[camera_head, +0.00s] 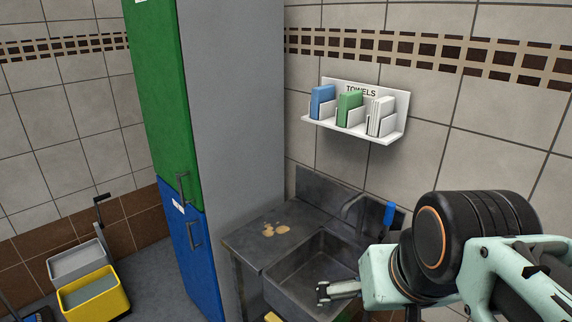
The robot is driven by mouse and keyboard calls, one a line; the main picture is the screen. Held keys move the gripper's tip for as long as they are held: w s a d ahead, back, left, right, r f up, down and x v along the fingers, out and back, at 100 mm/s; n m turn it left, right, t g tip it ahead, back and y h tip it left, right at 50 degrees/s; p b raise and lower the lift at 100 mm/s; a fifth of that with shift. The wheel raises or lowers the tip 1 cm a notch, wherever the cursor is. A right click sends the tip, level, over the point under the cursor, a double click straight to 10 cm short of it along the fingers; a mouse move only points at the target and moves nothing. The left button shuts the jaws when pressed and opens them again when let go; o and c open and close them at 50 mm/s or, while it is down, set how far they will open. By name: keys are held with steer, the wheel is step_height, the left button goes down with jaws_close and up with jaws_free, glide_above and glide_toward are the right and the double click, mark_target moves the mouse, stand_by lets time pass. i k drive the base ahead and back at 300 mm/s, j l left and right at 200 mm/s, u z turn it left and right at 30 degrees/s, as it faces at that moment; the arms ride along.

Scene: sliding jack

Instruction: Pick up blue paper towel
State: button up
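The blue paper towel (322,101) stands in the left slot of a white wall rack (376,135) labelled "TOWELS". Green towels (349,107) are in the middle slot and white ones (381,115) in the right slot. My gripper (322,291) is low in the picture, in front of the sink basin, below the rack and well apart from the towels. Its two small dark fingertips appear spread, with nothing between them.
A metal sink (330,247) with a faucet (354,205) and a blue upright handle (389,214) lies below the rack. Brownish stains (275,230) mark its counter. A tall grey cabinet (235,130) with green and blue doors stands left. A yellow bucket (96,297) is on the floor.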

mark_target(323, 94)
steer(key=i+j+z, duration=0.1)
steer(key=z, duration=0.6)
steer(key=i+j+z, duration=0.1)
steer(key=j+z, duration=0.15)
steer(key=j, duration=0.15)
steer(key=j+z, duration=0.25)
steer(key=j, duration=0.15)
steer(key=i+j+z, duration=0.15)
steer(key=j, duration=0.65)
steer(key=j+z, duration=0.15)
steer(key=j, duration=0.6)
